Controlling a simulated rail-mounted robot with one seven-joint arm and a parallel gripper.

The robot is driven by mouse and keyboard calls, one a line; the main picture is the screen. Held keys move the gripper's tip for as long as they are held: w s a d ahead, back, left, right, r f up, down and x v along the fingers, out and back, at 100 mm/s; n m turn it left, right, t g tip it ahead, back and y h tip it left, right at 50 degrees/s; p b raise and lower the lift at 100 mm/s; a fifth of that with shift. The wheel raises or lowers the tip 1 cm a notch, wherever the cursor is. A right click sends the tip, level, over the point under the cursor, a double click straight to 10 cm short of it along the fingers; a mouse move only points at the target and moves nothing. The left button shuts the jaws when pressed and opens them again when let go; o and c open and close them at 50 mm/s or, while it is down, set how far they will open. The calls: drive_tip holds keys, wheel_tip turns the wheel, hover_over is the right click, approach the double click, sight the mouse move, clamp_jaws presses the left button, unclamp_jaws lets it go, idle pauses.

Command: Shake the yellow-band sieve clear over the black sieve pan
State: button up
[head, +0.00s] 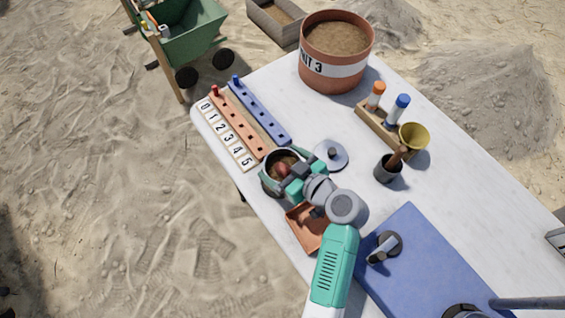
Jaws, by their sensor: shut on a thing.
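My gripper (290,180) is at the near-left edge of the white table, shut on the rim of a round sieve (269,158). The sieve holds brown soil and a reddish lump. No yellow band can be made out on it, as my gripper covers its near-right side. A dark round edge shows just below and left of the sieve and may be the black sieve pan, mostly hidden; I cannot tell if the two touch.
A grey lid (331,155) with a dark knob lies close right of the sieve. A terracotta tray (303,231) is below my gripper. Peg strips (258,110) and a number strip (228,137) lie up-left.

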drive_tip(key=shift+a, duration=1.3)
drive_tip(key=shift+d, duration=0.15)
drive_tip(key=shift+d+b, duration=0.4)
drive_tip(key=shift+d, duration=0.85)
drive_tip(key=shift+a, duration=0.1)
drive_tip(key=shift+a, duration=1.3)
drive_tip(key=shift+d, duration=0.1)
